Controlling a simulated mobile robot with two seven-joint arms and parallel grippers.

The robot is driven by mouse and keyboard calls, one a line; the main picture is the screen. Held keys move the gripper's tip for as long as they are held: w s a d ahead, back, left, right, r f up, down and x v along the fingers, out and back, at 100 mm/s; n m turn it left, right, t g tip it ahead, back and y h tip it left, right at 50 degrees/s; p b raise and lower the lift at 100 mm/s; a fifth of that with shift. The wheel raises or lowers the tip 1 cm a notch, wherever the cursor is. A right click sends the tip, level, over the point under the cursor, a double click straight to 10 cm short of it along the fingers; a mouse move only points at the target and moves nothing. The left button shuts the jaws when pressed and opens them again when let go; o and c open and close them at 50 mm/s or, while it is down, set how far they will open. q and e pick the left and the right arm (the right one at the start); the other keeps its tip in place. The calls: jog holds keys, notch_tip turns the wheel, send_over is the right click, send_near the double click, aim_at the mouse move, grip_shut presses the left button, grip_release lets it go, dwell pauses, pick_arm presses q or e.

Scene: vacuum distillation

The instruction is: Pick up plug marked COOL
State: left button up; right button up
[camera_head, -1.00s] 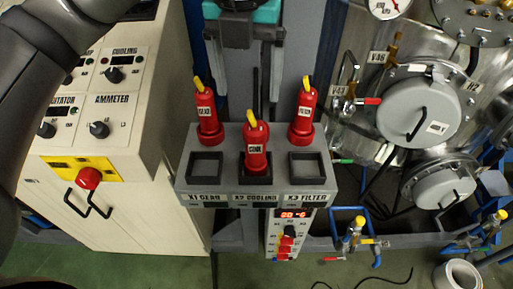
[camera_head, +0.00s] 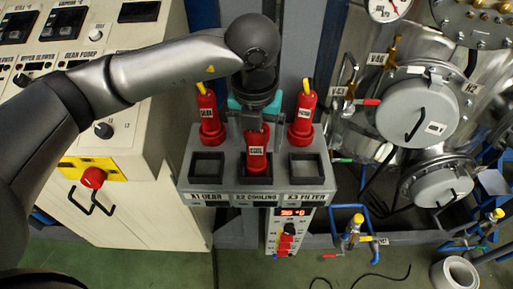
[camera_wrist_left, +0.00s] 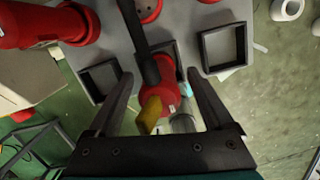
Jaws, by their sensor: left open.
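The fingers are open, one on each side in the picture; I see no clear contact. My right gripper is not in view.
Red plugs stand behind on the left (camera_head: 210,118) and right (camera_head: 302,118). The grey stand (camera_head: 232,165) has empty square sockets at left (camera_head: 207,164) and right (camera_head: 306,164). A cream control cabinet (camera_head: 130,200) is at left. Steel vessels (camera_head: 410,105) and pipes are at right.

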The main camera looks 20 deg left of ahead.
pick_arm(q)
jog(key=shift+f, duration=0.4)
jog(key=shift+c, duration=0.2)
grip_shut()
dwell(0.3)
